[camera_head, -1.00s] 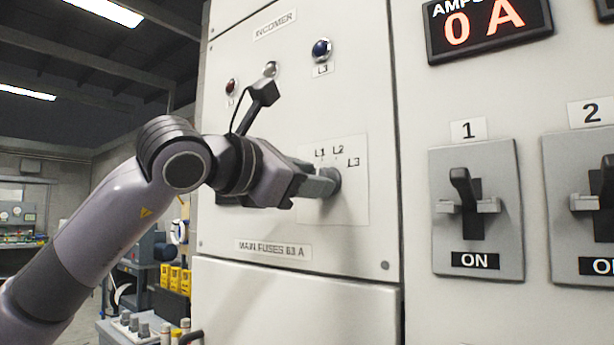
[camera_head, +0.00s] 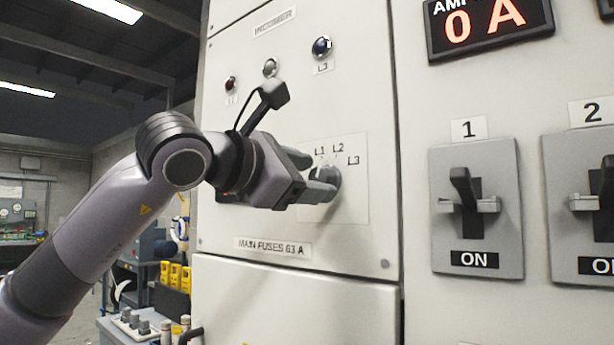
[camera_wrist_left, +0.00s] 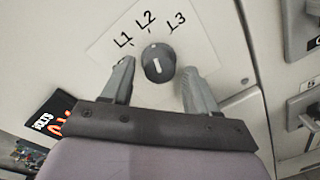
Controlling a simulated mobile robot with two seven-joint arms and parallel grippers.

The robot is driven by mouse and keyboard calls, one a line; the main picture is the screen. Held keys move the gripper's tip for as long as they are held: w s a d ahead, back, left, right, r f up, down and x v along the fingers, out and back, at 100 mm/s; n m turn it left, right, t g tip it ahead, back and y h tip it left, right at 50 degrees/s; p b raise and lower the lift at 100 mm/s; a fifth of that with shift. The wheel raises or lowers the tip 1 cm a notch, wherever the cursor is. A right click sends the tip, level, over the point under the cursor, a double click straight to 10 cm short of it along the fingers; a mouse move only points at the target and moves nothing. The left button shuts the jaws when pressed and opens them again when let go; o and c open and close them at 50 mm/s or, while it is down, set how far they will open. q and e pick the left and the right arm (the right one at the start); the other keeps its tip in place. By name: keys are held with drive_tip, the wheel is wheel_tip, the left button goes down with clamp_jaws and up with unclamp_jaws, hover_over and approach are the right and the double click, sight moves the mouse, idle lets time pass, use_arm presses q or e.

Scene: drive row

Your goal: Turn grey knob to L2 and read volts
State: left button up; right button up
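The grey knob (camera_head: 328,177) is on a white plate (camera_head: 352,205) marked L1, L2 and L3 on the incomer panel. In the left wrist view the knob (camera_wrist_left: 158,61) shows a short white mark, nearly upright and roughly in line with L2. My left gripper (camera_head: 320,175) is open around the knob. In the wrist view its fingers (camera_wrist_left: 158,70) stand on either side with a gap to the knob. The volts display (camera_wrist_left: 50,118) shows at the left of the wrist view, partly hidden by the gripper; its orange digits are unreadable. My right gripper is out of view.
Red (camera_head: 231,84), pale (camera_head: 270,67) and blue (camera_head: 322,47) lamps sit above the knob. An amps display (camera_head: 487,24) reads 0 A. Switches 1 (camera_head: 465,200) and 2 (camera_head: 592,195) protrude at right, switch 1 marked ON. A cluttered bench (camera_head: 130,325) stands at lower left.

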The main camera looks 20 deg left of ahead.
use_arm(q)
drive_tip(key=shift+s+a, duration=0.2)
drive_tip(key=shift+s, duration=0.3)
drive_tip(key=b+v, duration=0.1)
drive_tip(key=v, duration=0.5)
idle(0.3)
